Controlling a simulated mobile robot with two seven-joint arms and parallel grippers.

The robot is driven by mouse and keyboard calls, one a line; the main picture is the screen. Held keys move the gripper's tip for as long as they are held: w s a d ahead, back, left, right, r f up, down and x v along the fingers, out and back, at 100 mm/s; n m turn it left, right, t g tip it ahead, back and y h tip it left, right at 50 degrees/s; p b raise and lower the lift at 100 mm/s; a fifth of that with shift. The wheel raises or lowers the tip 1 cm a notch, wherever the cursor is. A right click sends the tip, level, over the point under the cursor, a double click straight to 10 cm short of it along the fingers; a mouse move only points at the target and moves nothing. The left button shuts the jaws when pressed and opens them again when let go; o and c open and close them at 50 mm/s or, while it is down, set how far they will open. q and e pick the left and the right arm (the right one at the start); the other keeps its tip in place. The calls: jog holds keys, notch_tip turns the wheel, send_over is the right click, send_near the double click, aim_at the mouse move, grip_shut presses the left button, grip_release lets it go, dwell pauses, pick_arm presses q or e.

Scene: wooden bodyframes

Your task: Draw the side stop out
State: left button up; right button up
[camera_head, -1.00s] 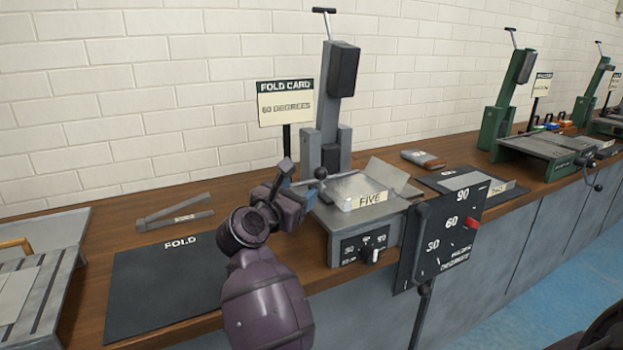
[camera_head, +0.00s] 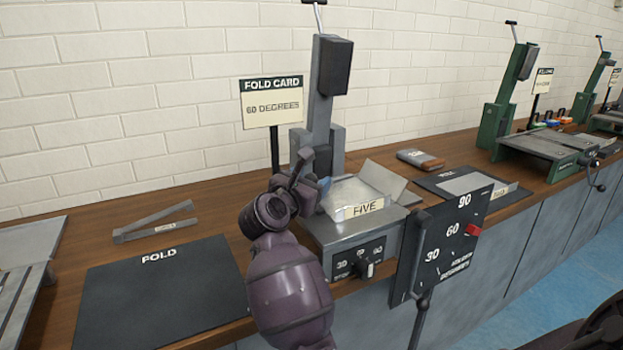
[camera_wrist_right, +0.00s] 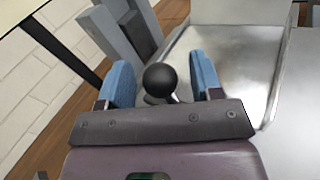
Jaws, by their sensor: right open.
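The grey folding machine (camera_head: 345,232) stands on the bench with a bright metal plate and a "FIVE" label (camera_head: 363,209) on top. In the right wrist view a black ball knob (camera_wrist_right: 160,80) on a short metal stem sits at the machine's left side; I take it for the side stop's knob. My right gripper (camera_head: 314,184) is at that side. Its two blue fingers (camera_wrist_right: 161,84) are open, one on each side of the knob, with gaps visible. In the head view the gripper hides the knob. My left gripper is not in view.
The machine's grey upright (camera_head: 322,95) stands behind the gripper, beside a "FOLD CARD, 60 DEGREES" sign (camera_head: 271,103). A black dial board (camera_head: 437,245) with a red marker stands at front right. A black "FOLD" mat (camera_head: 160,290) lies clear at left.

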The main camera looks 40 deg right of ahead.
grip_shut()
jog(key=shift+w+a, duration=0.2)
jog(key=shift+a, duration=0.7)
jog(key=shift+w+a, duration=0.2)
jog(key=shift+a, duration=0.65)
jog(key=shift+c, duration=1.7)
grip_release()
jog(key=o, duration=0.3)
jog(key=shift+a, duration=0.15)
jog(key=shift+o, duration=0.2)
jog(key=shift+d, duration=0.25)
